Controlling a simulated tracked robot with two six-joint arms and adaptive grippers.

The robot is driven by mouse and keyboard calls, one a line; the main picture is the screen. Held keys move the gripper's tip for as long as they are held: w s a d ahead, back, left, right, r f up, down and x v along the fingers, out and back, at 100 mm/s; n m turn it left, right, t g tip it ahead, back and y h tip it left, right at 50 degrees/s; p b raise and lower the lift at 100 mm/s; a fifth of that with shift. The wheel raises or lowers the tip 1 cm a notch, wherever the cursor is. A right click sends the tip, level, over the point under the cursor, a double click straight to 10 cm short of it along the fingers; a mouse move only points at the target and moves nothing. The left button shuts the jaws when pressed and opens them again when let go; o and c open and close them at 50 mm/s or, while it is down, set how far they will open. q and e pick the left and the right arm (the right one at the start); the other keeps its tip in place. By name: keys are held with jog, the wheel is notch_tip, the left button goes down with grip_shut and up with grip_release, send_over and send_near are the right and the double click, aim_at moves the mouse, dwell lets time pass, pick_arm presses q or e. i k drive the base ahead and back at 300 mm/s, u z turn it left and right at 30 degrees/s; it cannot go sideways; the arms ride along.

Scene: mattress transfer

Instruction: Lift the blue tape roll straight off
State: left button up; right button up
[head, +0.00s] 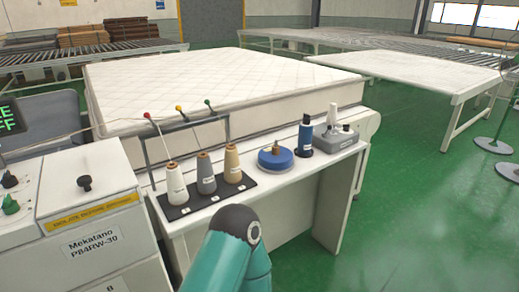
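The blue tape roll (275,160) lies flat on the white table (300,183). A brass-coloured knob or post stands up at its middle. Its top and front side show clearly, and nothing of mine touches it. Neither of my grippers is in view. A teal link of one of my arms rises from the bottom edge, in front of the table and a little below the roll in the picture.
White, grey and tan thread cones (207,173) stand on a black base left of the roll. A dark blue spool (305,138) and a grey device (336,138) stand to its right. A quilted mattress (215,80) lies behind. A labelled machine (92,205) stands left.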

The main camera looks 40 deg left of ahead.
aim_at(271, 158)
jog(key=u, duration=0.35)
jog(key=i, duration=1.25)
jog(key=u, duration=0.45)
jog(key=k, duration=0.85)
jog(key=u, duration=0.2)
jog(key=i, duration=0.9)
jog(key=z, duration=0.1)
